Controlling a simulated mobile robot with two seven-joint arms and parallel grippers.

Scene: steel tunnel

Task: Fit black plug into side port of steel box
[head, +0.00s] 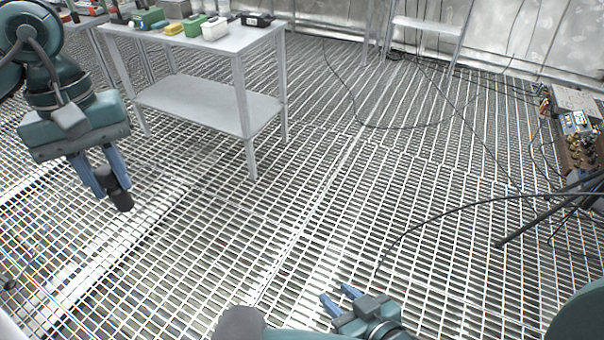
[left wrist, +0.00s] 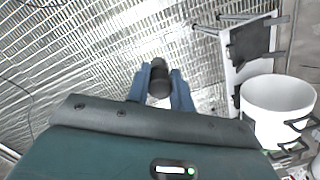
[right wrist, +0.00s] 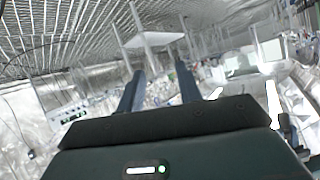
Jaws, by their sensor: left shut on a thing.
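The black plug (head: 119,192) is a short dark cylinder held between the blue fingers of my left gripper (head: 104,181), above the grated floor at the left of the head view. In the left wrist view the plug (left wrist: 159,79) sits between the two fingertips of the left gripper (left wrist: 161,85). My right gripper (head: 336,298) is at the bottom of the head view, its blue fingers apart and nothing between them. In the right wrist view the right gripper (right wrist: 158,85) also shows spread, empty fingers. I cannot make out the steel box with its side port for sure.
A grey metal table (head: 205,45) with a lower shelf carries green, yellow, white and black items. Cables lie on the grating. A panel of fittings (head: 577,130) stands at the right. A white bucket (left wrist: 277,108) shows in the left wrist view. The middle floor is open.

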